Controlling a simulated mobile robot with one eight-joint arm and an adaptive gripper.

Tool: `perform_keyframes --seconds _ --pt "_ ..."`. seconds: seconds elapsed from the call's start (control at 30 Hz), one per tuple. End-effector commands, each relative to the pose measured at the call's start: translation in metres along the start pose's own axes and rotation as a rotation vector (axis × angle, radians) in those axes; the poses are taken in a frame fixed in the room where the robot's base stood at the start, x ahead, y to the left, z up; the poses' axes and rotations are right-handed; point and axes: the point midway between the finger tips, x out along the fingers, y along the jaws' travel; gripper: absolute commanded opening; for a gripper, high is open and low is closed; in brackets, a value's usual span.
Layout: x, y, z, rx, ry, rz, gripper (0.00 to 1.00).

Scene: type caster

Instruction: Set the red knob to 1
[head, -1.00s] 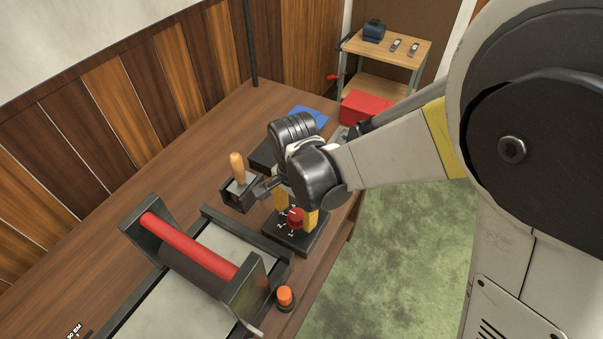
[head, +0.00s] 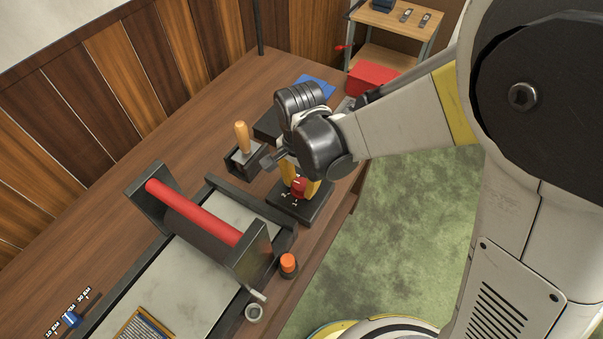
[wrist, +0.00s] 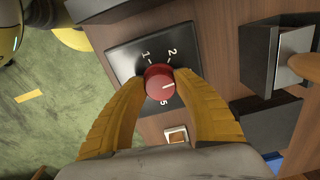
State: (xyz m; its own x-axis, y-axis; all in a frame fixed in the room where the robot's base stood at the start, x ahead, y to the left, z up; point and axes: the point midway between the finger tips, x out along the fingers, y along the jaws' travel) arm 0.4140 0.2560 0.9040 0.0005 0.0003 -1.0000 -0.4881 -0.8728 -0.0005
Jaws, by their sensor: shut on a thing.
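The red knob (wrist: 158,80) sits on a dark square plate (wrist: 122,62) with white marks. In the wrist view the 1 and 2 are above the knob, and a mark that looks like a 5 is below it. A pale line on the knob points right, at none of the readable numbers. My gripper (wrist: 161,76) is shut on the knob, with a yellow finger on each side. In the head view the knob (head: 299,187) shows between the fingers, and my gripper (head: 301,182) comes down from above. The fingers hide part of the plate.
A box with a wooden-handled lever (head: 242,140) stands just left of the plate. A press with a red roller (head: 195,212) and an orange button (head: 288,262) are nearer. A red box (head: 372,78) lies behind. The bench's right edge is close to the plate.

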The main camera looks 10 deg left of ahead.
Motion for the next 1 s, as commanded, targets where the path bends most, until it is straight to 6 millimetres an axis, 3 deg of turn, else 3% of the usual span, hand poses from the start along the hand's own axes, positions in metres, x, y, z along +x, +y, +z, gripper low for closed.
perform_keyframes --seconds 1.0 --pt "0.0007 0.0025 -0.0005 -0.912 -0.002 0.001 0.05"
